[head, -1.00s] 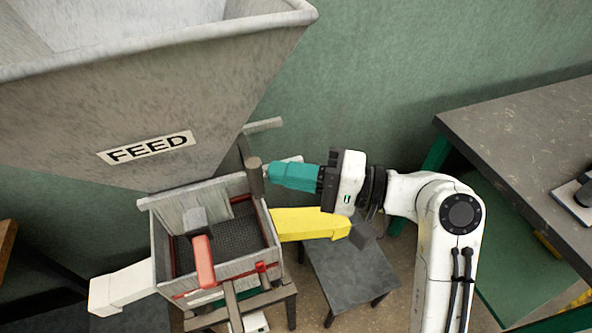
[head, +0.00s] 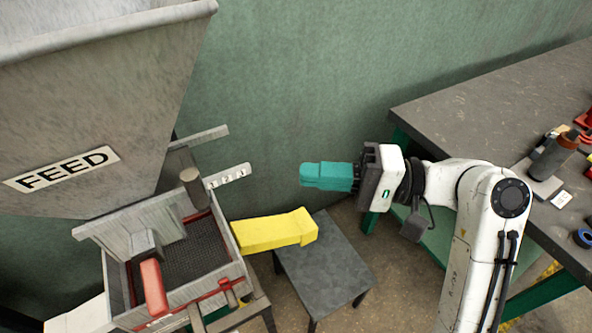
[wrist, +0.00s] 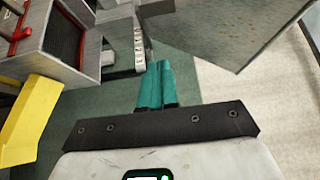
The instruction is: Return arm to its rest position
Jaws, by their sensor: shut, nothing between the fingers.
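My gripper (head: 308,175) has teal fingers that are pressed together, with nothing between them. It is held in the air in front of the green wall, to the right of the hopper machine and above a small grey table. My white arm reaches in from the lower right of the head view and bends at the elbow. In the wrist view my gripper (wrist: 159,66) points toward the numbered plate (wrist: 139,45) on the machine, apart from it. That plate also shows in the head view (head: 229,175).
The large grey FEED hopper (head: 110,95) stands at the left. Below it is a box with a mesh (head: 190,255), a red handle (head: 153,288) and a yellow chute (head: 272,232). A small grey table (head: 325,270) stands below. A workbench (head: 480,110) with tools is at the right.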

